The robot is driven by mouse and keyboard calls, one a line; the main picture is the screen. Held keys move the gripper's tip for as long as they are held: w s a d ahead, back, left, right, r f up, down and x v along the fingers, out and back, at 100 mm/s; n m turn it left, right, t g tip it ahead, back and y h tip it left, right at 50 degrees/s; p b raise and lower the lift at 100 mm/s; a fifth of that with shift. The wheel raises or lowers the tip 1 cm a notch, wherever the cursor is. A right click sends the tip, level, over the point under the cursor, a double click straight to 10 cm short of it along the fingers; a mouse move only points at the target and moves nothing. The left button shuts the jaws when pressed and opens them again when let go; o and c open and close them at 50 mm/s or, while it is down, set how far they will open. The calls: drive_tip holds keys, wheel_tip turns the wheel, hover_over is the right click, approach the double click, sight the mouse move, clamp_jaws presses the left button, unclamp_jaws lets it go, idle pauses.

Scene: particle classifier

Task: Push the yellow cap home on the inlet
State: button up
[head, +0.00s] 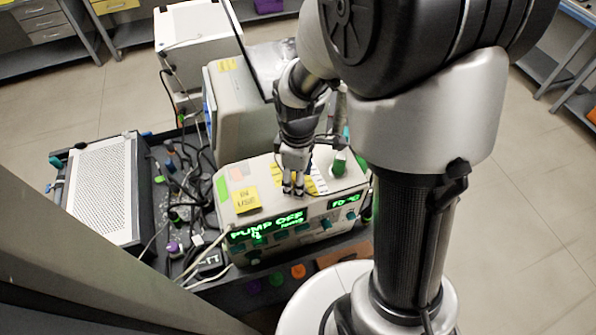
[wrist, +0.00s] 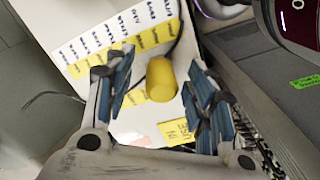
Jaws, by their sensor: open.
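The yellow cap (wrist: 161,79) shows in the wrist view as a short cylinder standing on the pale top of the instrument. My gripper (wrist: 158,100) is open, with its blue-padded fingers on either side of the cap and a gap to each. In the head view my gripper (head: 293,188) points down over the top of the instrument (head: 262,190), whose green display reads PUMP OFF. The cap is hidden there behind my fingers. The inlet is not visible as a separate part, and I cannot tell how far the cap is seated.
Yellow and white labels (wrist: 120,40) lie beside the cap. A taller grey unit (head: 240,100) rises behind. Cables and a perforated white box (head: 100,190) are on the left.

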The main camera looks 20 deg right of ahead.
wheel_tip(320, 180, up, 12)
idle(0.4)
idle(0.3)
drive_tip(key=s+f+m+t+b, duration=0.2)
drive_tip(key=s+m+b, duration=0.3)
drive_tip(key=s+b, duration=0.1)
drive_tip(key=s+f+m+t+b, duration=0.2)
drive_tip(key=s+m+b, duration=0.4)
drive_tip(key=s, duration=0.3)
drive_tip(key=shift+f+t+b, duration=0.3)
drive_tip(key=shift+f+b, duration=0.15)
drive_tip(key=shift+f, duration=0.3)
